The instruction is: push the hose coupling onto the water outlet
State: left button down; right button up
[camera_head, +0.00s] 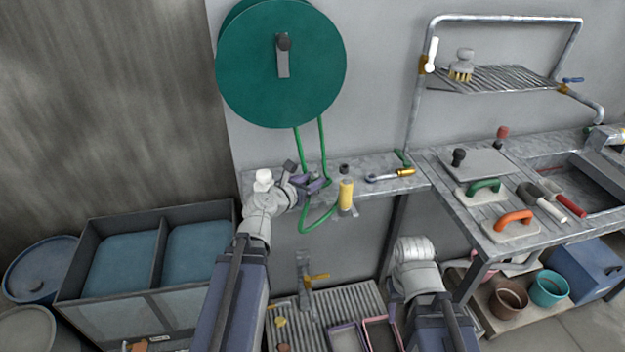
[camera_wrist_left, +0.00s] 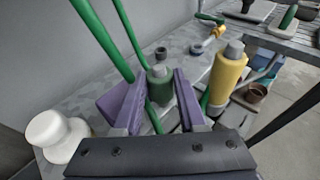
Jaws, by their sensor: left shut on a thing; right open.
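My left gripper (camera_head: 312,186) is at the wall ledge below the green hose reel, its purple fingers shut on the hose coupling. In the left wrist view the coupling (camera_wrist_left: 160,84) is a dark green and grey cylinder standing between the fingers. A green hose (camera_head: 324,150) hangs from the reel to the gripper and loops below the ledge. A wall tap with a brass lever (camera_head: 314,277) is lower down, apart from the coupling; I cannot tell whether it is the water outlet.
A yellow bottle (camera_head: 346,194) stands close right of the left gripper. A white knobbed object (camera_wrist_left: 57,136) is at its left. The ledge (camera_head: 372,163) also holds a brass-ended tool (camera_head: 391,175). A bench (camera_head: 470,228) with trowels is at the right. Blue-filled tubs (camera_head: 127,262) stand at the left.

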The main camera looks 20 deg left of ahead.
pick_arm(q)
jog(key=shift+r, duration=0.35)
jog(key=shift+w, duration=0.1)
jog(key=w+d+r+m+g+h+p, duration=0.1)
jog(key=w+d+r+m+h+p, duration=0.1)
jog(key=w+d, duration=0.4)
jog(key=w+d+r+m+g+h+p, duration=0.2)
jog(key=w+d+m+h, duration=0.2)
jog(key=w+d, duration=0.3)
jog(key=w, duration=0.3)
jog(key=shift+r+g+h+p, duration=0.25)
jog(key=shift+g+h+p, duration=0.05)
jog(key=shift+h+p, duration=0.1)
jog(key=shift+f, duration=0.15)
notch_tip(320, 180, down, 6)
jog(key=b, duration=0.5)
jog(key=shift+r+b, duration=0.2)
jog(key=shift+b, duration=0.2)
jog(key=shift+f+b, duration=1.6)
jog(key=shift+b, duration=0.05)
